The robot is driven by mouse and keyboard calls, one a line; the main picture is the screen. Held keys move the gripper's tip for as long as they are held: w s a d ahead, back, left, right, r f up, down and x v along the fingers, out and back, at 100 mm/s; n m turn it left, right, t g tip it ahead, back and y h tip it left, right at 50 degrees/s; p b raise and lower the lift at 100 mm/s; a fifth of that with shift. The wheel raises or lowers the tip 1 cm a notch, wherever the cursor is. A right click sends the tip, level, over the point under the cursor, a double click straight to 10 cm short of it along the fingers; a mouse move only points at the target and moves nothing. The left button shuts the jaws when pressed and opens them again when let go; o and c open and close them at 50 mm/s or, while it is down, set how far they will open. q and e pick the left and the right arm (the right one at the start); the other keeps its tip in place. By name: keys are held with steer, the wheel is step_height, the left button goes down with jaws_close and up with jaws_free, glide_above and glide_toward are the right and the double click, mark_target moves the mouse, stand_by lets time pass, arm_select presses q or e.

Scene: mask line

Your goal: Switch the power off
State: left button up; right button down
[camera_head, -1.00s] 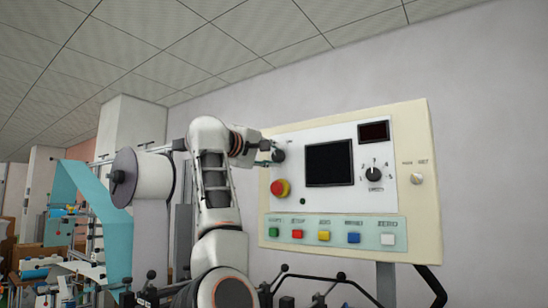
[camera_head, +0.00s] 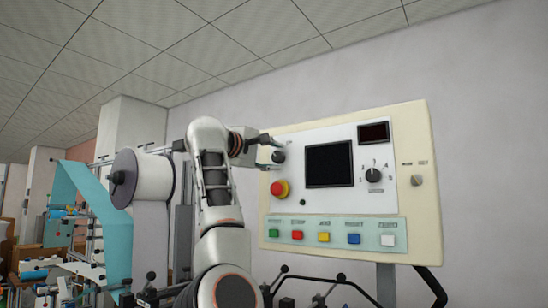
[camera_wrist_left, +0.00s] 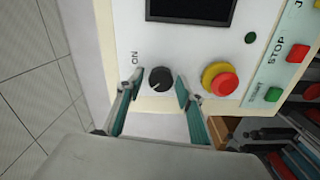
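The control panel (camera_head: 345,205) faces me with a dark screen (camera_head: 328,164). The black power knob (camera_head: 278,157) is at its upper left. In the left wrist view the knob (camera_wrist_left: 160,79) shows beside the word ON, with a pale pointer mark on it. My left gripper (camera_head: 266,148) is at the knob. In the left wrist view its fingers (camera_wrist_left: 155,88) are open, one on each side of the knob; I see a gap to each finger. My right gripper is not in view.
A red emergency button on a yellow base (camera_head: 279,188) sits just below the knob, close to one finger in the left wrist view. Several coloured buttons line the panel's lower strip (camera_head: 335,232). A white roll (camera_head: 143,178) with blue sheet stands left of my arm.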

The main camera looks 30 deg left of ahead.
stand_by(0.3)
arm_select(q)
steer(key=shift+s, duration=0.1)
steer(key=s+a, duration=0.1)
steer(key=s, duration=1)
steer(key=shift+s+a, duration=0.35)
steer(key=shift+f, duration=0.1)
